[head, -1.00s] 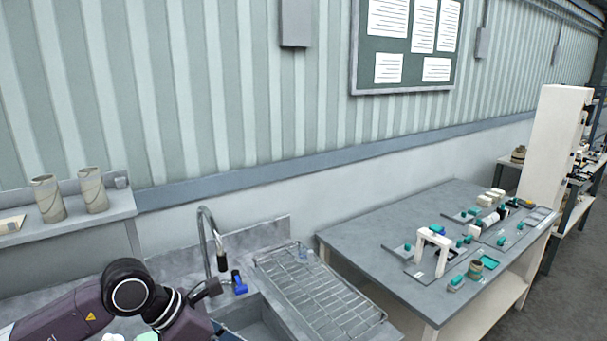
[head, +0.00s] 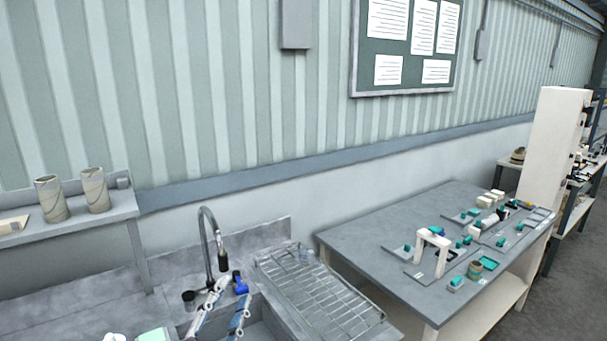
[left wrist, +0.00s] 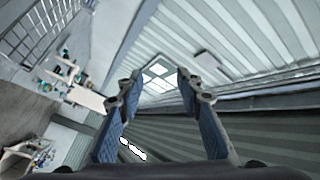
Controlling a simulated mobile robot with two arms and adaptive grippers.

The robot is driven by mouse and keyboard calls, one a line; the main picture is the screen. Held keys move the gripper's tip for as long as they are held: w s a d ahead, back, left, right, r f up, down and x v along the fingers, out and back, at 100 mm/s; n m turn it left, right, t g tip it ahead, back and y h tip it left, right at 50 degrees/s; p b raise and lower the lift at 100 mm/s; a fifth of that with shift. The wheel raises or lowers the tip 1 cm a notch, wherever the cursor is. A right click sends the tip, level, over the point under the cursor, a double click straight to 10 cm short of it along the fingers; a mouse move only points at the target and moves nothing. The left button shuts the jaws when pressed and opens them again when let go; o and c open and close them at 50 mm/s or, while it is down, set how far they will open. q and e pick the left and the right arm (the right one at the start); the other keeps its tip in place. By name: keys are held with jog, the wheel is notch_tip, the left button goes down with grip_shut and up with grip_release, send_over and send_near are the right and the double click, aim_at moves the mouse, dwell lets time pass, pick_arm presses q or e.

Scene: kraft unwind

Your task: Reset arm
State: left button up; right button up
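My left gripper (head: 233,291) is at the bottom of the head view, over the sink area, with its two blue-padded fingers pointing up. In the left wrist view the fingers (left wrist: 159,74) stand apart with nothing between them, so it is open and empty. The wrist camera looks tilted towards the ribbed wall and the noticeboard. My right arm and gripper are in neither view.
A wire drying rack (head: 325,300) lies right of the sink. A grey table (head: 365,232) with several small parts stands farther right. A shelf (head: 100,222) with two jars is at left.

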pick_arm(q)
jog(key=s+a+f+n+g+y, duration=0.2)
jog(key=a+f+n, duration=0.1)
jog(key=f, duration=0.3)
jog(key=s+a+f+n+g+y, duration=0.2)
jog(key=s+f+g, duration=0.1)
jog(key=f, duration=0.3)
jog(key=s+a+f+n+g, duration=0.1)
jog(key=s+f+n+g, duration=0.3)
jog(key=s+f, duration=0.65)
jog(key=s+a+f+n+g, duration=0.1)
jog(key=s+f+g, duration=0.65)
jog(key=s, duration=0.55)
notch_tip(320, 180, down, 37)
jog(key=s+b, duration=0.1)
jog(key=b, duration=1.1)
jog(key=s+a+f+b, duration=0.1)
jog(key=s+f+b, duration=0.2)
jog(key=s+f, duration=0.3)
jog(key=s+a+f+g+b, duration=0.1)
jog(key=s+f+b, duration=0.2)
jog(key=f, duration=0.9)
jog(key=s+f+b, duration=0.4)
jog(key=s+f, duration=0.5)
jog(key=shift+a+f+h, duration=0.15)
jog(key=shift+a+h, duration=0.15)
jog(key=shift+a, duration=0.1)
jog(key=shift+g, duration=0.25)
